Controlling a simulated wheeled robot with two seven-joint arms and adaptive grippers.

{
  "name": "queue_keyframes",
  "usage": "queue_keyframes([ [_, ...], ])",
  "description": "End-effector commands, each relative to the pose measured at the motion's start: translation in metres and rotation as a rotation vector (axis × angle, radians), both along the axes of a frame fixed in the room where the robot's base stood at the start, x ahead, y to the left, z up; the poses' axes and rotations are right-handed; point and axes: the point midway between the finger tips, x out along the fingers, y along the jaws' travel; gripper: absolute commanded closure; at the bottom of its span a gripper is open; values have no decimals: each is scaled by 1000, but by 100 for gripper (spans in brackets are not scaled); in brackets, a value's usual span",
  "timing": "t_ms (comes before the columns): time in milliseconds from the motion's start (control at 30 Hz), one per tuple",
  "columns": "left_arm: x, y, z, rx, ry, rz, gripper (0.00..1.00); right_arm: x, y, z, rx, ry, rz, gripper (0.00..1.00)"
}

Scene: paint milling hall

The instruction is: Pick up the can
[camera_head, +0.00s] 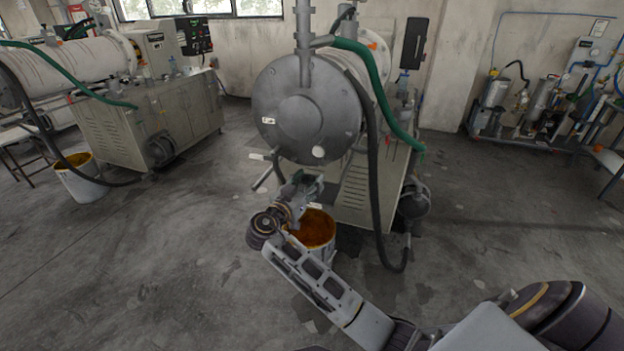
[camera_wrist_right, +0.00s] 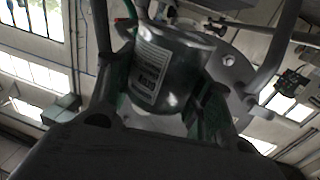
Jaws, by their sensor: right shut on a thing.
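The can (camera_wrist_right: 172,68) is a shiny silver-grey tin with a pale printed label, seen close up in the right wrist view. My right gripper (camera_wrist_right: 160,100) has a finger on each side of it and is shut on it. In the head view my right gripper (camera_head: 303,187) is in front of the mill's round end, above an orange-filled bucket (camera_head: 331,250). The can cannot be made out clearly there. My left gripper is out of view.
The grey mill drum (camera_head: 305,110) with hoses stands close behind my right gripper. A second mill (camera_head: 150,115) and a white bucket (camera_head: 85,187) stand at left. Pipework and cylinders (camera_head: 540,105) line the right wall. The floor at left and right is largely clear.

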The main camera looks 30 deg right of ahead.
Motion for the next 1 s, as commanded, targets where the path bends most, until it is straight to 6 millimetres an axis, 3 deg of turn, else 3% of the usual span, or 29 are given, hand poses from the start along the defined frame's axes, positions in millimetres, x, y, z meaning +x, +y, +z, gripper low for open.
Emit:
queue_keyframes([
  [400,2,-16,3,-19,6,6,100,-18,30,0,2,-1,1,76],
  [1000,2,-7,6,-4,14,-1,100,-41,68,0,1,0,0,76],
])
